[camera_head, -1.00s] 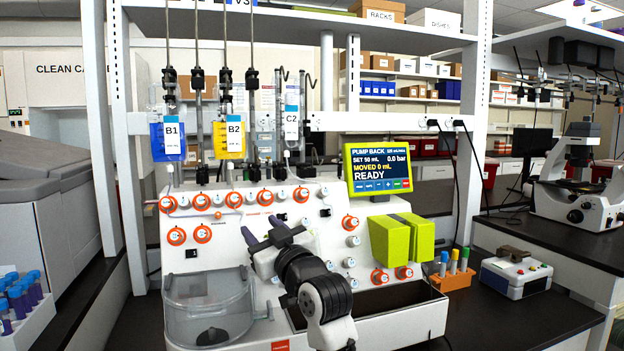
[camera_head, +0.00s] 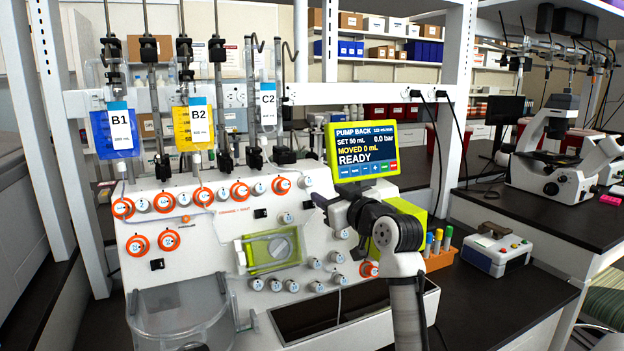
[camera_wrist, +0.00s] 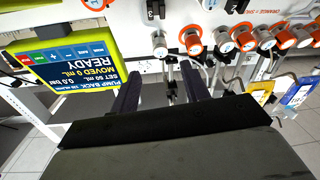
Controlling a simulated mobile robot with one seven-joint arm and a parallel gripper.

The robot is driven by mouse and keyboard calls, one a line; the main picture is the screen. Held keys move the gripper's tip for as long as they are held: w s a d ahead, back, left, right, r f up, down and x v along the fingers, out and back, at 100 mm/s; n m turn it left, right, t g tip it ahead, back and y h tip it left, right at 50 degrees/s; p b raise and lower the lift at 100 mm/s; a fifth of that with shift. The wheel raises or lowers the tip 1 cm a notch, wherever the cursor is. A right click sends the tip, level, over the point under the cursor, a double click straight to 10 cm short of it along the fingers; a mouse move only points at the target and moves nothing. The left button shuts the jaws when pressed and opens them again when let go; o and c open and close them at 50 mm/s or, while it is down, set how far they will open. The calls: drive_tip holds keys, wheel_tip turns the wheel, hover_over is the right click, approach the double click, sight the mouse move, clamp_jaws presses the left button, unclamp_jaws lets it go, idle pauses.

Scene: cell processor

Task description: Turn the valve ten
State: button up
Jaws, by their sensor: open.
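The white processor panel carries several small valve knobs, some ringed in orange. An orange-ringed knob (camera_wrist: 190,38) shows in the wrist view just beyond my right finger, with a plain white knob (camera_wrist: 160,44) beside it. I cannot read their numbers clearly, so I cannot tell which is valve ten. My gripper (camera_head: 322,208) is in front of the panel below the screen, and it hides the panel behind it. In the wrist view its two dark fingers (camera_wrist: 160,70) are spread apart with no knob between them.
The green-framed screen (camera_head: 362,152) reading READY stands close above my gripper. A green block (camera_head: 410,215) is partly behind my arm. Bags B1 (camera_head: 121,131) and B2 (camera_head: 198,123) hang at the left. An orange tube rack (camera_head: 440,259) and a white box (camera_head: 496,250) stand right.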

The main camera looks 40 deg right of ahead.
sight(310, 183)
drive_tip(key=w, duration=0.2)
drive_tip(key=w+d+p, duration=0.1)
drive_tip(key=w, duration=0.2)
drive_tip(key=w+p, duration=0.1)
drive_tip(key=w, duration=0.2)
drive_tip(key=shift+w+d, duration=0.15)
drive_tip(key=shift+d, duration=0.05)
drive_tip(key=c, duration=1)
